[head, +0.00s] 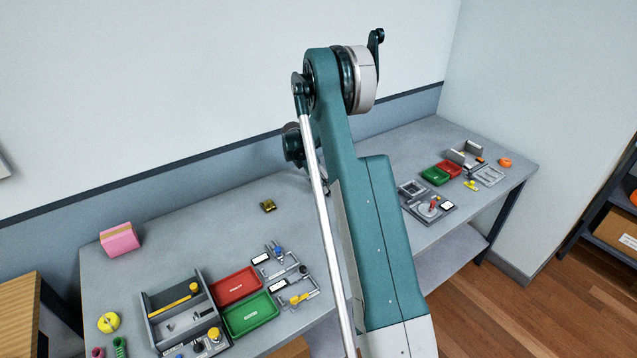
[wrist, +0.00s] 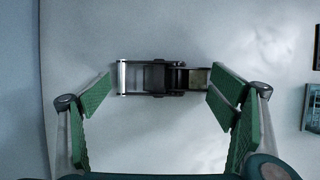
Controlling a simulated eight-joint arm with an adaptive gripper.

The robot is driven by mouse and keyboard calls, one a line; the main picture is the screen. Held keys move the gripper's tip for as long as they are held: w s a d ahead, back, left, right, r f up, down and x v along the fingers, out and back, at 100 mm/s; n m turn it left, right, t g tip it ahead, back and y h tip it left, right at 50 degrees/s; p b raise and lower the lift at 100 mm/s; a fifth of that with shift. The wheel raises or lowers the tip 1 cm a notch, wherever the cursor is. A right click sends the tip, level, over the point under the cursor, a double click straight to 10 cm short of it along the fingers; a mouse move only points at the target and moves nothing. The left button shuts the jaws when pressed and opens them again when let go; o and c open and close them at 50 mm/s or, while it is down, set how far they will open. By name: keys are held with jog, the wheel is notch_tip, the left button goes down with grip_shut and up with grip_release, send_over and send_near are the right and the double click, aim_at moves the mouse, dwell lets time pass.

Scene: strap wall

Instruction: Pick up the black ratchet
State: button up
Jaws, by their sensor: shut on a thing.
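The black ratchet (wrist: 158,77) shows in the wrist view, with a silvery roller at its left end and a brownish part at its right end. It lies crosswise between the green finger pads of my gripper (wrist: 162,82), which is shut on it. In the head view my teal arm fills the middle, and neither the gripper nor the ratchet can be made out there.
A long grey table (head: 190,235) runs along the wall. It bears a pink block (head: 119,240), a small olive-brown piece (head: 268,206), a grey divided tray (head: 155,313), a red tray (head: 237,286) and a green tray (head: 251,314). More small parts lie at right. Shelves (head: 612,238) stand far right.

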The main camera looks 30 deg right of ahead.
notch_tip(320, 180, up, 10)
dwell(0.6)
jog(key=shift+f, duration=0.1)
